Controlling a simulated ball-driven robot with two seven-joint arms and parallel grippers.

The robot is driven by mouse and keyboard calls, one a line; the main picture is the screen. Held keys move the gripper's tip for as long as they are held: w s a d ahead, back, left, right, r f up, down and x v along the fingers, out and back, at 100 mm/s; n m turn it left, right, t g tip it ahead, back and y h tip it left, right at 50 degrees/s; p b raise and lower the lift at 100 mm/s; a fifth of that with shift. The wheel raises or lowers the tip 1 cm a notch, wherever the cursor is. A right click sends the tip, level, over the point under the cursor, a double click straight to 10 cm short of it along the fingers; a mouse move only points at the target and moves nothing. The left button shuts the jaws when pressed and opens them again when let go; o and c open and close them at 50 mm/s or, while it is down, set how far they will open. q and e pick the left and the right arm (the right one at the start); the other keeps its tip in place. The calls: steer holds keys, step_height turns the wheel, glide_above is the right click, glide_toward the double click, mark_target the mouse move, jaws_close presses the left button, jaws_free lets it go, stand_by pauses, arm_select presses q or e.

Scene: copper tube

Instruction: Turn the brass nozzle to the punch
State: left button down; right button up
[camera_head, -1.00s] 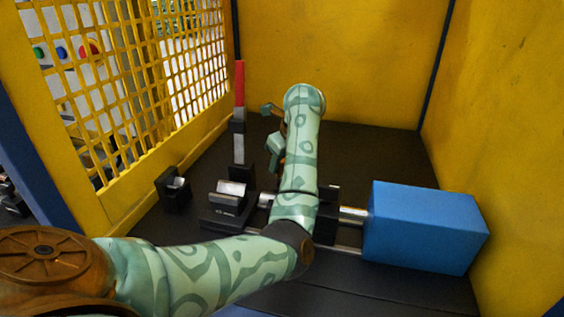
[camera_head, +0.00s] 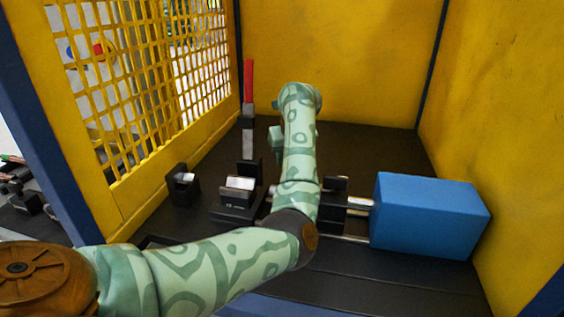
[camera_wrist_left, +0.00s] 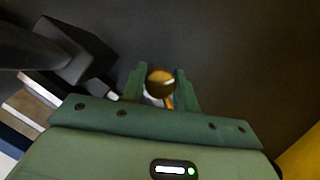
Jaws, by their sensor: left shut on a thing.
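In the left wrist view my left gripper (camera_wrist_left: 160,80) has its two green fingers closed around a rounded brass piece, which looks like the brass nozzle (camera_wrist_left: 161,77). A pale, shiny part shows just below the nozzle between the fingers. In the head view my left arm reaches over the fixture, and its forearm hides the nozzle and fingertips. Shiny metal rods (camera_head: 358,205) run from a blue box (camera_head: 430,215) toward a black block (camera_head: 334,188); I cannot tell which part is the punch. My right gripper is not in view.
A red-handled lever (camera_head: 249,80) stands upright behind a black clamp block (camera_head: 238,198). A small black holder (camera_head: 183,186) sits to its left. Yellow walls (camera_head: 340,60) and a yellow mesh panel (camera_head: 150,90) enclose the dark bench. Bare bench lies toward the back right.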

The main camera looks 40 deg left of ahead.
arm_select(q)
steer(key=shift+r+m+h+p, duration=0.3)
steer(key=shift+m+p, duration=0.4)
steer(key=shift+m, duration=0.2)
steer(key=m+t+h+p, duration=0.1)
steer(key=m+p, duration=0.2)
steer(key=shift+m+t, duration=0.3)
steer(key=shift+m, duration=0.1)
steer(key=shift+f+m+h+p, duration=0.1)
steer(key=shift+m+h+p, duration=0.3)
steer(key=shift+m+p, duration=0.7)
steer(key=shift+f+m+t+h+p, duration=0.15)
steer(key=shift+m+t+h+p, duration=0.2)
steer(key=shift+m+p, duration=0.45)
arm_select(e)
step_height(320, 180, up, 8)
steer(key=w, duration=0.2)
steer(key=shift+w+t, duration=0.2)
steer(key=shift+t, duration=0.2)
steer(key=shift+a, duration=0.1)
arm_select(q)
steer(key=c, duration=1.1)
jaws_free()
steer(key=shift+o, duration=0.2)
